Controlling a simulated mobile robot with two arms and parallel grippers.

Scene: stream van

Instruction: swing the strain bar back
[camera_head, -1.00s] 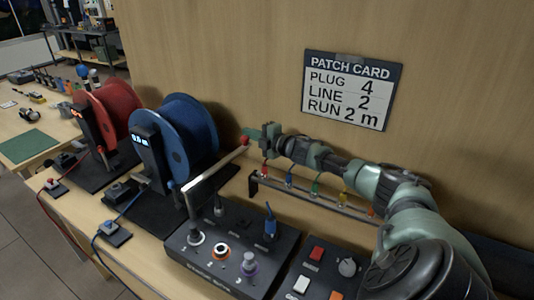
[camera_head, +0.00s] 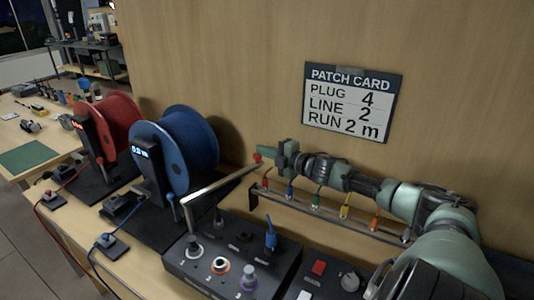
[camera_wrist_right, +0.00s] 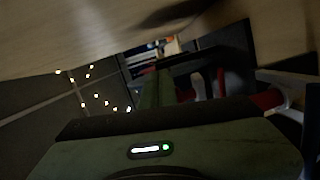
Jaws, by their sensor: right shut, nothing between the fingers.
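The strain bar (camera_head: 222,182) is a silver arm with a red knob (camera_head: 257,157) at its far end. It rises from the dark panel box (camera_head: 230,262) and slants right toward the wooden wall. My right gripper (camera_head: 275,158) is shut and empty, with its fingertips right beside the red knob; whether they touch it I cannot tell. The dark right wrist view shows my green gripper body and a red part (camera_wrist_right: 267,99) at the right, which I cannot identify for sure. My left gripper is not in view.
A rail (camera_head: 335,215) with several coloured plugs runs below my right arm. A blue reel (camera_head: 190,140) and a red reel (camera_head: 120,120) stand left. A patch card (camera_head: 352,100) hangs on the wall. A button box (camera_head: 318,282) sits at the front right.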

